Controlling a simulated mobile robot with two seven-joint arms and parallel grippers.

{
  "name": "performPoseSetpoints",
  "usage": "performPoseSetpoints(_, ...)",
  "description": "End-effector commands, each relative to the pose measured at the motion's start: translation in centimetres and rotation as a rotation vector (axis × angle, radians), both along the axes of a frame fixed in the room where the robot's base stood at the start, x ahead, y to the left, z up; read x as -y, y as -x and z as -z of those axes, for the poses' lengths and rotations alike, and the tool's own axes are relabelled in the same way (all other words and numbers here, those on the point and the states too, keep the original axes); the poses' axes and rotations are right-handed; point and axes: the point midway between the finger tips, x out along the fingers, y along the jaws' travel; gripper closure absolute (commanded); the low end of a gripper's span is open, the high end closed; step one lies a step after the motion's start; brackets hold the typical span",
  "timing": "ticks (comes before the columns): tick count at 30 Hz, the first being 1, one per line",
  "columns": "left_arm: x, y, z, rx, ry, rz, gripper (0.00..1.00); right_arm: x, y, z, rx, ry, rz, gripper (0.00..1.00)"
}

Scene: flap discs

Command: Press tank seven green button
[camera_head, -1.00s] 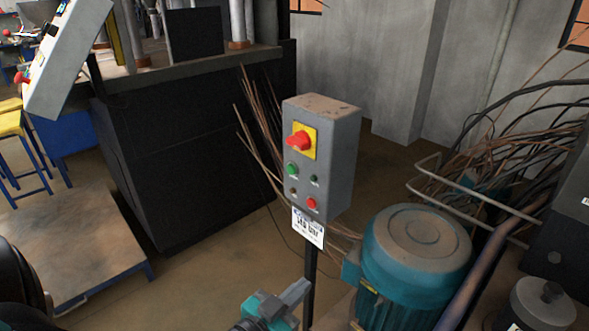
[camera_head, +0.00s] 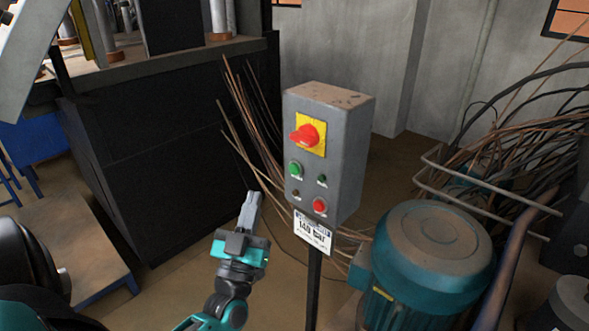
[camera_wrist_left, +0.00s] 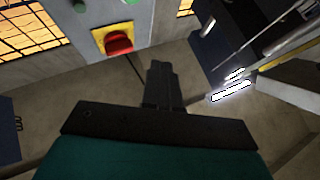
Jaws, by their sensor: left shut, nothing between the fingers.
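A grey control box (camera_head: 343,150) stands on a thin black post. Its face has a red knob on a yellow plate (camera_head: 317,122), a green button (camera_head: 295,169), a red button (camera_head: 320,206) and small dark lights or buttons. A label below reads "140 bar"; no tank number can be read. My left gripper (camera_head: 252,200) is shut and empty, to the left of the box and apart from it, pointing up. The left wrist view shows the gripper (camera_wrist_left: 163,75), the red knob (camera_wrist_left: 118,42), and part of a green button (camera_wrist_left: 131,2) at the top edge. My right gripper is not in view.
A teal motor (camera_head: 430,260) stands right of the post. Tangled pipes and cables (camera_head: 510,160) lie behind it. A large black machine base (camera_head: 170,150) stands to the left, with thin rods (camera_head: 258,130) between it and the box. Open floor lies left of my left gripper.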

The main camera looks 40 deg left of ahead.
Motion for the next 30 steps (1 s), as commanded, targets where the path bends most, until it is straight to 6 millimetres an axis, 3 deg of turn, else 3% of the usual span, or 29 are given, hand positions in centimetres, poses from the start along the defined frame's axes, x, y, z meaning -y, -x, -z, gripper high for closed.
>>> performPoseSetpoints(19, -0.8, 0.0, -0.3, 0.035, 0.000, -0.037, 1.00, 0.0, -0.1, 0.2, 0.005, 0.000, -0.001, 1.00)
performPoseSetpoints(30, -0.4, -4.5, -0.1, 0.037, 0.000, -0.035, 1.00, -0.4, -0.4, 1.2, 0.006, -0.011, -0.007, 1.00)
